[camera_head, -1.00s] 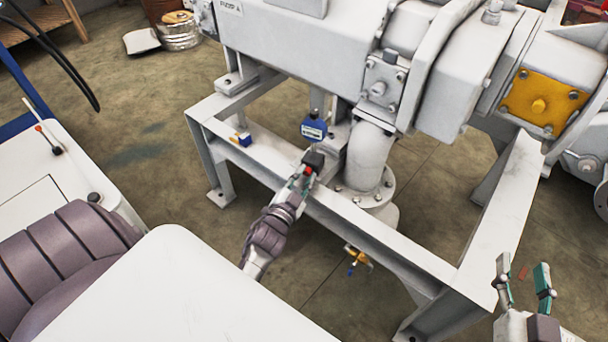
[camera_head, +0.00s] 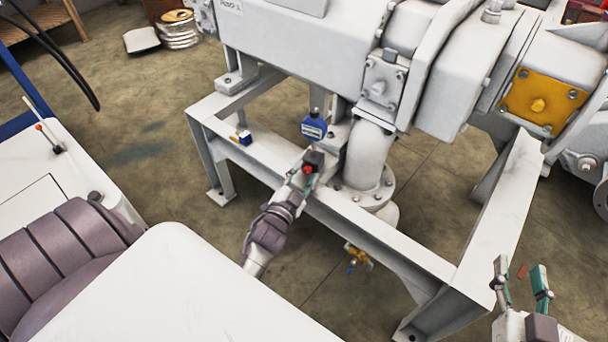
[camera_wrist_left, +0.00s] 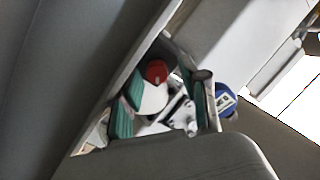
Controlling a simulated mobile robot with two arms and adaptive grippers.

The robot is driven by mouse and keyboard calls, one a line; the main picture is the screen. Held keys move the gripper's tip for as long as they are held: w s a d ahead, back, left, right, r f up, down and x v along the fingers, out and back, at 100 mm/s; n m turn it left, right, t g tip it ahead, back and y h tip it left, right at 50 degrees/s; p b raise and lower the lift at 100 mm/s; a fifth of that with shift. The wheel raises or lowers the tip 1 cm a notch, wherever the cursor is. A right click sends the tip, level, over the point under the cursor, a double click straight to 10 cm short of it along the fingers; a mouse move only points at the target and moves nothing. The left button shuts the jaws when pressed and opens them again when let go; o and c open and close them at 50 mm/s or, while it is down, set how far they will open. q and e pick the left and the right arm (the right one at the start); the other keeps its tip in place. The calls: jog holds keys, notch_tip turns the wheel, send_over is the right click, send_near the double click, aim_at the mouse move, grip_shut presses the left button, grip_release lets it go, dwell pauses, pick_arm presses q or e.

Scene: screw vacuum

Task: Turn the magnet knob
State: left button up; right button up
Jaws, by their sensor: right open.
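A dark block with a red round knob (camera_head: 308,170) sits on the grey frame's front beam, in front of the pump's pipe. In the left wrist view the red knob (camera_wrist_left: 156,71) shows beside a white rounded part. My left gripper (camera_head: 304,180) is at this knob, its tips partly hidden in the head view. In the left wrist view its teal-padded fingers (camera_wrist_left: 160,108) stand apart, with a gap at the right finger; contact with the knob cannot be told. My right gripper (camera_head: 519,284) is open and empty at the lower right.
A blue device with a label (camera_head: 313,126) stands just behind the knob; it also shows in the wrist view (camera_wrist_left: 225,99). A small blue and yellow item (camera_head: 242,138) sits on the beam to the left. The grey frame (camera_head: 400,252) and flanged pipe (camera_head: 368,155) are close by.

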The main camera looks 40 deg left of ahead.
pick_arm(q)
jog(key=shift+s+f, duration=0.1)
jog(key=shift+f, duration=0.2)
